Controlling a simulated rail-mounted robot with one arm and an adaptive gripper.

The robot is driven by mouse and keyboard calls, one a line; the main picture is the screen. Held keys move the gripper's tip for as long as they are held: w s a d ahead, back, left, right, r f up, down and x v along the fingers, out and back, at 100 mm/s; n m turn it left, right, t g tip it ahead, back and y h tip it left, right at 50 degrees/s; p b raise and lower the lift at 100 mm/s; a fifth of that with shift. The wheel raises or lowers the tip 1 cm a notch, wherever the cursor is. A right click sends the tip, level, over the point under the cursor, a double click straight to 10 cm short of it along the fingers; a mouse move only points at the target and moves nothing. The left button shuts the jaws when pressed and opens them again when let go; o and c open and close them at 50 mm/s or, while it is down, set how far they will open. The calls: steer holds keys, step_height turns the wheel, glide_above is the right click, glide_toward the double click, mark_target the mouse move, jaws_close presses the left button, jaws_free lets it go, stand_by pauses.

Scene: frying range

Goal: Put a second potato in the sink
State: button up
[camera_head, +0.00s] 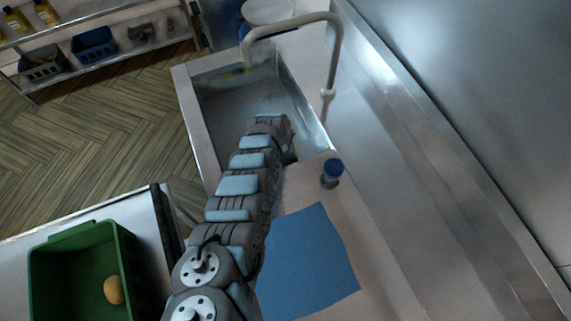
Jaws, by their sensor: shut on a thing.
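The sink (222,112) is a metal basin at upper centre, with a curved tap over it. My arm reaches up the picture to the sink, and my gripper (287,131) is at its end, over or inside the basin's near right part. The gripper shows only as a small dark shape beside the last arm link. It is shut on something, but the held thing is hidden. One potato (114,290) lies in the green crate (38,262) at lower left. A small yellowish thing (236,70) shows at the sink's far end, too small to identify.
The tap (337,52) arches over the sink. A blue-capped jar (332,173) and a blue cloth (310,262) are on the counter right of my arm. A shelf (105,52) with bottles and bins stands at upper left. Floor is open between shelf and sink.

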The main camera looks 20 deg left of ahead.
mark_target(281, 161)
steer(key=shift+f, duration=0.35)
steer(key=shift+f, duration=0.15)
steer(key=o, duration=1.2)
steer(key=shift+c, duration=0.2)
steer(key=r+p, duration=0.1)
steer(key=r, duration=0.2)
steer(key=a+r+p, duration=0.1)
steer(key=r, duration=0.3)
steer(key=r+p, duration=0.2)
steer(key=r, duration=0.2)
steer(key=shift+s+a, duration=0.15)
steer(key=shift+a, duration=0.05)
steer(key=shift+s+r, duration=0.15)
steer(key=shift+r, duration=0.45)
